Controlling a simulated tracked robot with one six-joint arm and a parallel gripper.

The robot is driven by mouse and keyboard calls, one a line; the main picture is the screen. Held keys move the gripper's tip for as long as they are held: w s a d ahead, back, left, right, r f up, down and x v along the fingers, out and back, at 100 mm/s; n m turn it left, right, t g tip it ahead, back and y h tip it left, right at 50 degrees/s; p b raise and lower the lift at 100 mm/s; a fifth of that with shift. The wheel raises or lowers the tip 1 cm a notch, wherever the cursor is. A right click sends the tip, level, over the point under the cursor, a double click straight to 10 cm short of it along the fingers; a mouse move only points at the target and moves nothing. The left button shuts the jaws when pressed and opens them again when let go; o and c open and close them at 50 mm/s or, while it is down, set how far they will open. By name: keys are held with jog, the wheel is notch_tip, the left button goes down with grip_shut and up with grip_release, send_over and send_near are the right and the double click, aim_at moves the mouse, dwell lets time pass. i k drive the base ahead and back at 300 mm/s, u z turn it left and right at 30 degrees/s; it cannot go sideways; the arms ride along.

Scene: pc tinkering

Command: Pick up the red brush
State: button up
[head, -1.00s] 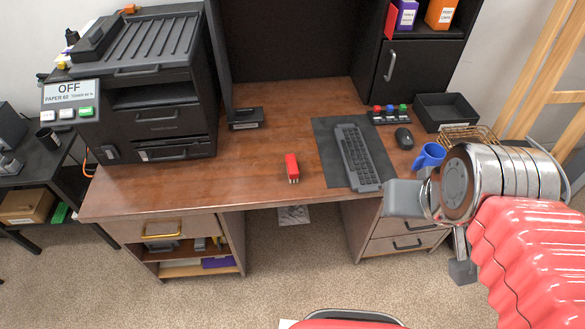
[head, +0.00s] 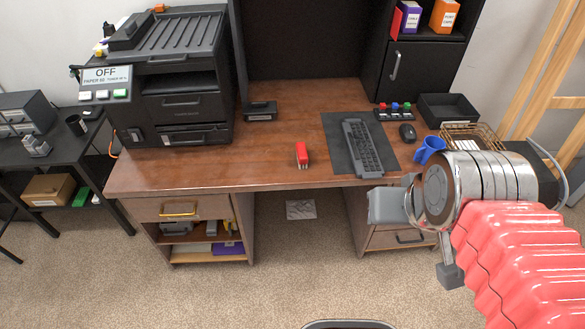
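The red brush (head: 301,154) is a small red block with pale bristles at its near end. It lies on the brown desk (head: 255,170), near the front edge and left of the keyboard mat. My gripper (head: 418,240) is at the right, in front of the desk and nearer to me. Its two grey fingers look spread apart, with nothing visible between them. It is well right of the brush and apart from it. My arm hides part of the right-hand drawers.
A black printer (head: 180,85) stands left on the desk. Keyboard (head: 362,148), blue mug (head: 429,149), mouse (head: 407,132) and wire basket (head: 470,137) are to the right. The desktop around the brush is clear. A dark curved chair edge (head: 348,323) shows at the bottom.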

aim_at(302, 154)
jog(key=u, duration=0.45)
jog(key=k, duration=1)
jog(key=u, duration=0.7)
jog(key=i, duration=2)
jog(key=z, duration=0.4)
